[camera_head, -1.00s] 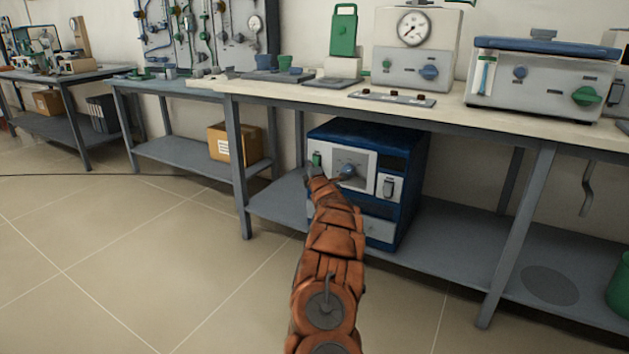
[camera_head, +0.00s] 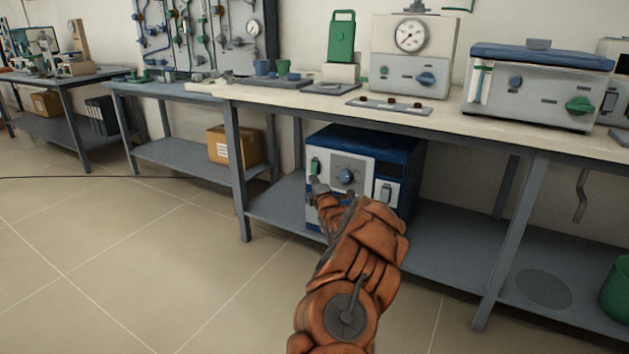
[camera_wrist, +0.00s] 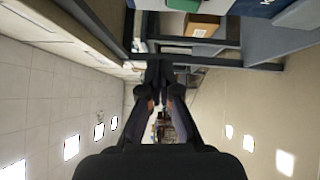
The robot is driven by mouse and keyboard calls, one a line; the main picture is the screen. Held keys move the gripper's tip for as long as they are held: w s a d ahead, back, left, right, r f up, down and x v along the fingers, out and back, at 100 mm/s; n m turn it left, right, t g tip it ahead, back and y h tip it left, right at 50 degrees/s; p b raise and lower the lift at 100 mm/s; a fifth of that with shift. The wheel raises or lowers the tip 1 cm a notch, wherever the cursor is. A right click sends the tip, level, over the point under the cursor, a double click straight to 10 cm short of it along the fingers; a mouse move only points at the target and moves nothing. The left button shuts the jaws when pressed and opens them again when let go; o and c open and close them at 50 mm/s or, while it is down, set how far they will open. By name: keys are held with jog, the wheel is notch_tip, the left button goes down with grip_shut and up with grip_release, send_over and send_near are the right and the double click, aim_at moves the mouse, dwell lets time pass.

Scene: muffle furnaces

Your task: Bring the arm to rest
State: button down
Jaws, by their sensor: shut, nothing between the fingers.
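My orange arm reaches up from the bottom middle of the head view toward the lower shelf. My gripper (camera_head: 318,186) shows small and grey at its far end, in front of the blue and white furnace (camera_head: 365,175) on that shelf. In the wrist view my gripper (camera_wrist: 158,75) has its dark fingers together with nothing seen between them. The arm hides part of the furnace's lower front.
The long workbench (camera_head: 450,122) spans the view, with a gauge unit (camera_head: 405,60) and a blue-lidded box device (camera_head: 540,85) on top. A cardboard box (camera_head: 235,145) sits on the lower shelf to the left. The tiled floor (camera_head: 130,260) at left is open.

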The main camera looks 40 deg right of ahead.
jog(key=shift+s+a+r, duration=0.1)
jog(key=shift+s+a, duration=0.05)
jog(key=shift+s, duration=0.15)
dwell(0.4)
